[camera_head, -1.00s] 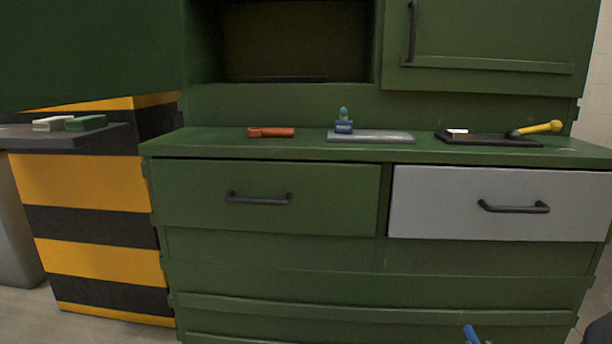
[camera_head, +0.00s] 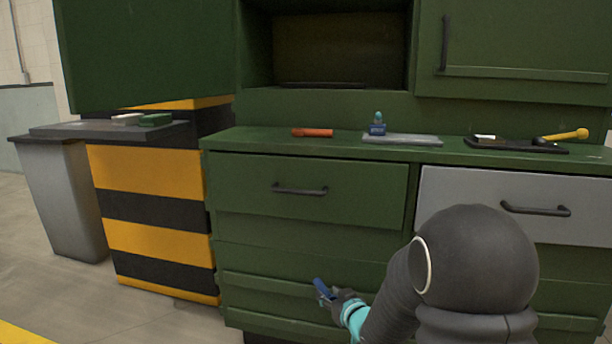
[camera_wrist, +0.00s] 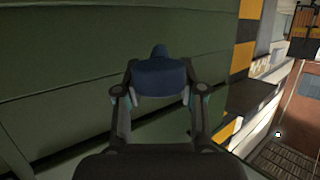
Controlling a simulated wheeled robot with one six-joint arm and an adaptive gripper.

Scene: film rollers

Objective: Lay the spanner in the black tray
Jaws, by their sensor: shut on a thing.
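My gripper (camera_head: 330,294) is low in front of the green cabinet, below the counter. It is shut on a dark blue object (camera_head: 321,288), which also shows between the fingers in the wrist view (camera_wrist: 160,78). It has a blocky body and a small rounded top; I cannot tell just what it is. An orange-red tool (camera_head: 312,132), spanner-like in shape, lies on the counter, apart from my gripper. The black tray (camera_head: 550,150) lies on the counter at the right. A white block (camera_head: 485,138) and a yellow-handled tool (camera_head: 565,135) are on it.
A grey plate (camera_head: 400,139) with a small blue item (camera_head: 378,126) on it lies between the orange tool and the black tray. A green drawer (camera_head: 300,185) and a grey drawer (camera_head: 500,205) are shut. A grey bin (camera_head: 65,200) stands at the left.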

